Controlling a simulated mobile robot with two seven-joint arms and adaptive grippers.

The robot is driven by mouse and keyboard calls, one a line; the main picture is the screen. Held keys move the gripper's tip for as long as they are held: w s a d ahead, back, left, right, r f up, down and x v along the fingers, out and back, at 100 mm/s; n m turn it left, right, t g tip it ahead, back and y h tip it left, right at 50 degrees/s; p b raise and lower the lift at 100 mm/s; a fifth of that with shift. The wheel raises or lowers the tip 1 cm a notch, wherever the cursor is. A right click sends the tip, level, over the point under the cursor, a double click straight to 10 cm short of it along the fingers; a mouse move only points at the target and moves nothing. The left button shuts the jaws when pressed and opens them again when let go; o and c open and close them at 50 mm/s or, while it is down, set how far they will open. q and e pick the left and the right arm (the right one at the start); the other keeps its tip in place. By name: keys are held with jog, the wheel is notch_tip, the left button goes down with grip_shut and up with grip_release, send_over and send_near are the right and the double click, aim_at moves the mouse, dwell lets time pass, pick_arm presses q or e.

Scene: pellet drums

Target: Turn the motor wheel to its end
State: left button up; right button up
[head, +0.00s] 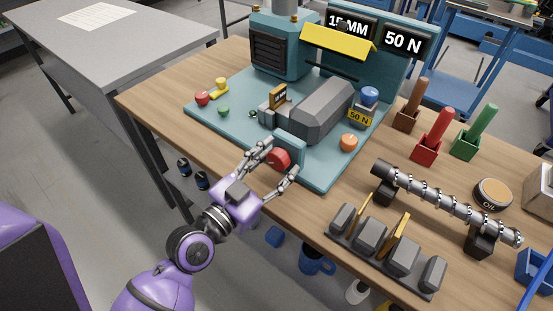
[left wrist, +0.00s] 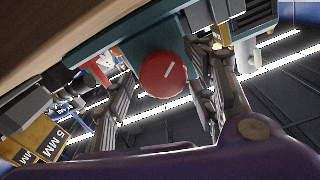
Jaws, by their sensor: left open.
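The motor wheel (head: 278,159) is a red round knob on the front of a small teal block, at the front edge of the teal machine base (head: 325,175). In the left wrist view the wheel (left wrist: 164,78) shows face-on with a pale slanted mark. My left gripper (head: 280,166) is open, with one finger on each side of the wheel in the head view. In the left wrist view its fingers (left wrist: 160,92) stand left and right of the wheel, and a gap shows on the left side. I cannot tell whether the right finger touches it. My right gripper is not in view.
On the base stand a teal housing (head: 278,45), a grey block (head: 323,110) and small coloured knobs. To the right lie a steel screw (head: 445,200), a rack of grey blocks (head: 385,250) and coloured holders. A grey table (head: 110,45) stands at the left.

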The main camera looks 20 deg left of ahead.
pick_arm(q)
jog(key=shift+w+d, duration=0.1)
jog(key=shift+w, duration=0.15)
